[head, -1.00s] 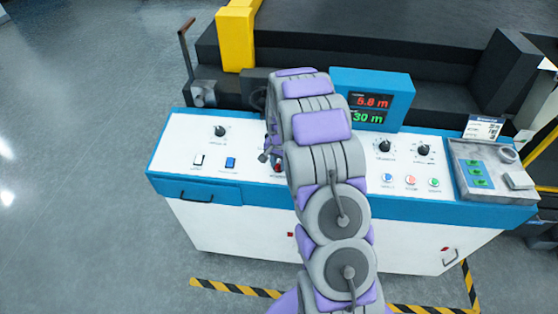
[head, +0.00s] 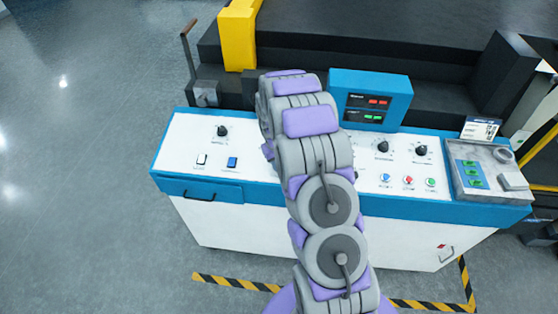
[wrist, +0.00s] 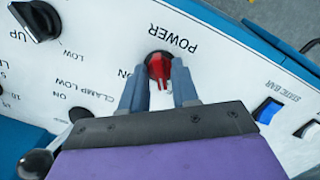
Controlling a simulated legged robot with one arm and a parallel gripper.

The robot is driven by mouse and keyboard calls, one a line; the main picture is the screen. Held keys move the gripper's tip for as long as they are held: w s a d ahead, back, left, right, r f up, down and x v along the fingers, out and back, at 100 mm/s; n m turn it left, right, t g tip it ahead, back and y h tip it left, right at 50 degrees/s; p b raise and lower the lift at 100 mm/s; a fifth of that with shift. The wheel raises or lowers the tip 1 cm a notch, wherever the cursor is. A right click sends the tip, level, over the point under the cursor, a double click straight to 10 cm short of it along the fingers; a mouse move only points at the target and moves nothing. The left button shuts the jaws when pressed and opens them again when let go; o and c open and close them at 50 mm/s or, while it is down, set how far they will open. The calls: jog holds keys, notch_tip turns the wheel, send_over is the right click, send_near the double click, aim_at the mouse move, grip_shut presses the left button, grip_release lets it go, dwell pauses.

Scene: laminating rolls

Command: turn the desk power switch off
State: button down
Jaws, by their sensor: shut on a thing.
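The power switch is a red rotary knob (wrist: 159,66) under the label POWER on the white panel in the wrist view. My gripper (wrist: 158,84) is shut on this red knob, with one finger on each side of it. The wrist view is upside down to the lettering. In the head view my arm hides the knob and the fingers. The blue display box (head: 370,99) on the desk shows short red and green dashes.
The desk panel (head: 185,138) also carries a blue rocker (head: 232,163), a white rocker (head: 202,160), black dials (head: 383,146) and several round buttons (head: 408,180). A grey tray (head: 490,175) is at the right end. A dark machine stands behind.

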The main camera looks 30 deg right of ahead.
jog(key=shift+n+p, duration=0.35)
jog(key=shift+n, duration=0.75)
jog(key=c, duration=1.2)
grip_release()
jog(key=shift+r, duration=0.1)
jog(key=r, duration=0.5)
jog(key=a+r, duration=0.1)
jog(key=r, duration=0.5)
jog(key=a+r, duration=0.1)
jog(key=r, duration=0.5)
jog(key=shift+s+p, duration=0.1)
jog(key=shift+p, duration=0.25)
